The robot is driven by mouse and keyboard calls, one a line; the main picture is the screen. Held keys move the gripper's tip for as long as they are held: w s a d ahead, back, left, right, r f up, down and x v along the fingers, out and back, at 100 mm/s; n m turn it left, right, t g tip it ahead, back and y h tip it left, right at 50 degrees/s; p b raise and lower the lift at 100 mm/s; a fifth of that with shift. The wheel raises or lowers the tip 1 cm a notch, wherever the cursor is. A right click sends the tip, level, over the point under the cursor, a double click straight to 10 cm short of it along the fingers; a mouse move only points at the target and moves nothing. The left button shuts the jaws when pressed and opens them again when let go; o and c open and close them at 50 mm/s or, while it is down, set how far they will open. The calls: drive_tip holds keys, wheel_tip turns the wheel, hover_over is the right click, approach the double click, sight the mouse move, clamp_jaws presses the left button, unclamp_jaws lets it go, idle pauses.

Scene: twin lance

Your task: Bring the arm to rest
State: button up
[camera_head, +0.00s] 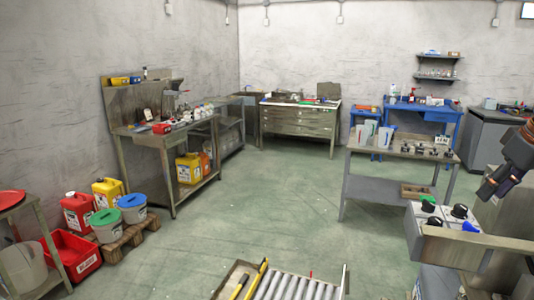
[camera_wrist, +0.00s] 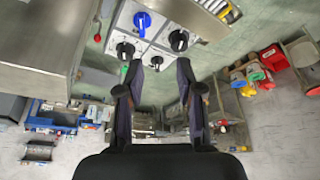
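My gripper (camera_head: 488,188) is at the right of the head view, hanging from my arm and tilted down to the left, above a control panel. In the wrist view its two fingers (camera_wrist: 157,72) stand apart with nothing held between them. The light control panel (camera_wrist: 155,38) lies beyond the fingertips, with a blue knob (camera_wrist: 142,20) and several black knobs (camera_wrist: 179,40). The panel's front also shows in the head view (camera_head: 418,236). The fingertips look apart from the knobs, though the exact gap is hard to tell.
A grey bench (camera_head: 360,188) with fixtures stands left of the gripper. A roller conveyor (camera_head: 295,285) is at the bottom centre. A long workbench (camera_head: 130,130) runs along the left wall. Containers and a red bin (camera_head: 75,255) are at lower left. The green floor in the middle is clear.

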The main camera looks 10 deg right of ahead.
drive_tip(key=a+f+n+g, duration=0.1)
drive_tip(key=a+f, duration=0.3)
drive_tip(key=a, duration=0.8)
drive_tip(key=a+f+n+g, duration=0.1)
drive_tip(key=a+f, duration=0.3)
drive_tip(key=a, duration=0.8)
drive_tip(key=s+a+f+m+g, duration=0.1)
drive_tip(key=s+a+f, duration=0.3)
drive_tip(key=s+f, duration=0.5)
drive_tip(key=s+a+f+m+g, duration=0.2)
drive_tip(key=s+a+f, duration=0.3)
drive_tip(key=s+f, duration=0.5)
drive_tip(key=shift+s+a+g, duration=0.2)
drive_tip(key=shift+a+g, duration=0.05)
drive_tip(key=shift+g, duration=0.35)
